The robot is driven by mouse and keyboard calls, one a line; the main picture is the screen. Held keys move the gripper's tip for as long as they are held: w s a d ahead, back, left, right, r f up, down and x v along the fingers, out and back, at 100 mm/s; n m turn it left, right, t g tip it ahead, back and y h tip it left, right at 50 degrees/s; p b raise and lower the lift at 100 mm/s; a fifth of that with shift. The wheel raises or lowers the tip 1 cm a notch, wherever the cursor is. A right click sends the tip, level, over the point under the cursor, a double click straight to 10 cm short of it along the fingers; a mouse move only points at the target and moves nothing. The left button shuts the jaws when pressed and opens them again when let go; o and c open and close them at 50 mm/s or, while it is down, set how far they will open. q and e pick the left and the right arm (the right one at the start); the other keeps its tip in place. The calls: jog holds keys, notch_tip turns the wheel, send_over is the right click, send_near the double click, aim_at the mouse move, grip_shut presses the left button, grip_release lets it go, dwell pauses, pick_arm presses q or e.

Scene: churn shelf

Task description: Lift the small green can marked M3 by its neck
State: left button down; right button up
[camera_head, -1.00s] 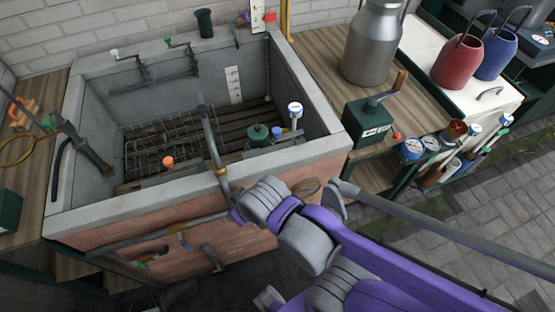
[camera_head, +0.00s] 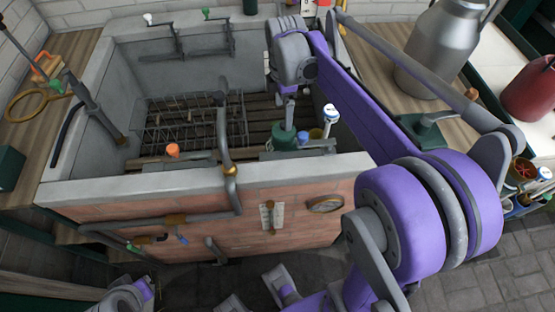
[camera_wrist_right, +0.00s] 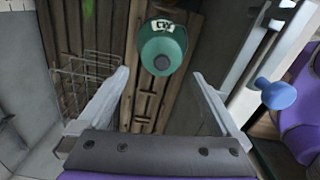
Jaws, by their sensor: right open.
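The small green can (camera_head: 284,139) stands in the grey-walled trough, on or close to the wooden slats. In the right wrist view the can (camera_wrist_right: 158,40) shows from above, with a dark round top and a pale label whose marks look like an upside-down M3. My right gripper (camera_head: 289,98) points down above the can, its fingers partly hidden by my arm. In the wrist view the right gripper (camera_wrist_right: 160,74) is open and empty, with the can beyond and between its fingertips. No left gripper fingers can be made out.
A blue-and-white-capped item (camera_head: 330,112) stands close right of the can. A wire rack (camera_head: 190,122) lies to its left. The trough's front rim (camera_head: 150,186) and a bent grey pipe (camera_head: 222,130) are nearby. A large metal churn (camera_head: 440,50) stands at right.

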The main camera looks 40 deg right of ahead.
aim_at(284, 134)
notch_tip(284, 134, down, 4)
jog(key=shift+w+f, duration=0.1)
jog(key=f, duration=0.4)
jog(key=f+b, duration=0.1)
jog(key=f, duration=0.1)
jog(key=shift+s+f, duration=0.2)
jog(key=shift+s, duration=0.05)
grip_shut()
